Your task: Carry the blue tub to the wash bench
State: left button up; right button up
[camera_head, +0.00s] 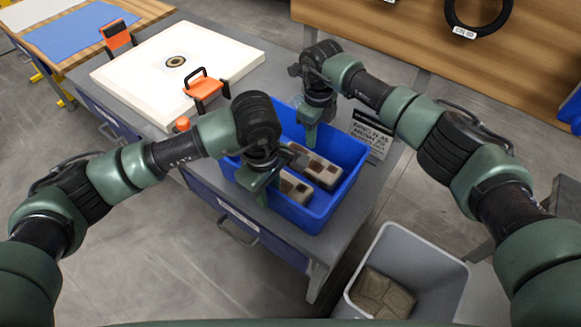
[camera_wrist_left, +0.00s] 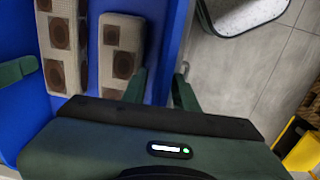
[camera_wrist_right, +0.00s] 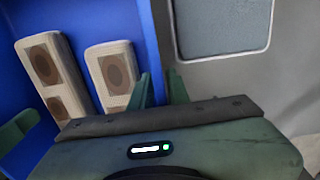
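The blue tub (camera_head: 344,185) sits on the grey bench, close to its right end. Two pale blocks with brown patches (camera_head: 322,170) lie inside it. The wash bench cannot be identified with certainty.
A white slab (camera_head: 225,60) with orange handles lies on the grey bench (camera_head: 375,170), left of the tub. A grey bin (camera_head: 440,270) holding a brownish item stands on the floor at front right. A wooden bench (camera_head: 520,75) is behind. A blue mat (camera_head: 80,30) lies far left.

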pick_arm(q)
jog(key=shift+f, duration=0.15)
pick_arm(e)
jog(key=shift+f, duration=0.25)
pick_arm(q)
jog(key=c, duration=0.3)
pick_arm(e)
jog(key=c, duration=0.3)
pick_arm(q)
grip_shut()
pick_arm(e)
grip_shut()
dwell(0.4)
